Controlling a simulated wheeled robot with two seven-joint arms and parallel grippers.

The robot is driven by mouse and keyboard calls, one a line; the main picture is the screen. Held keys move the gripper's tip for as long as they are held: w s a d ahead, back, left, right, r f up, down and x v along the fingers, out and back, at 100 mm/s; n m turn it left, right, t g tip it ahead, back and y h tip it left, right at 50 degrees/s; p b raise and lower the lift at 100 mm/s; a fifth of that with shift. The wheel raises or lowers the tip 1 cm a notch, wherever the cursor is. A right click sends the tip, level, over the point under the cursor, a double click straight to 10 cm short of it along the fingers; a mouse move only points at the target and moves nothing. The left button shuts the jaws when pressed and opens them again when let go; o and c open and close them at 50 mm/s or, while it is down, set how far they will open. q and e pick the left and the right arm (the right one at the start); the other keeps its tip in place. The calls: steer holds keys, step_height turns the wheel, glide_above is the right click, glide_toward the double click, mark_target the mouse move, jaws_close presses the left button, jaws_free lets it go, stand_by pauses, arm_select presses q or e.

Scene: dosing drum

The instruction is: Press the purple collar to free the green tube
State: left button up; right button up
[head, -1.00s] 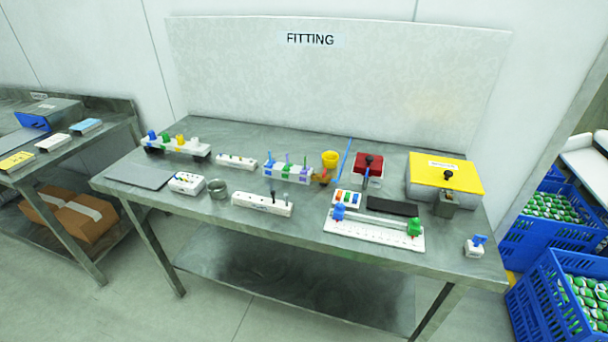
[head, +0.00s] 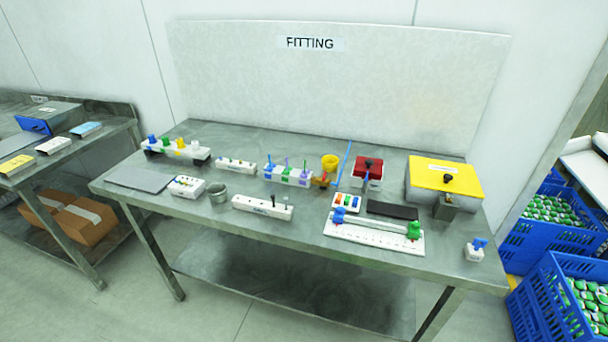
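A white block (head: 279,178) stands near the middle of the bench. Small coloured patches show on the block below the tubes. They are too small to tell which is the purple collar or how it sits against the green tube. Neither of my grippers is in view.
A long white strip (head: 262,207) lies in front of the block, with a grey metal cup (head: 217,192) to its left. A yellow funnel-like cup (head: 330,162) and a slanting blue rod (head: 344,163) stand right of the block. A yellow-lidded box (head: 444,175) is farther right.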

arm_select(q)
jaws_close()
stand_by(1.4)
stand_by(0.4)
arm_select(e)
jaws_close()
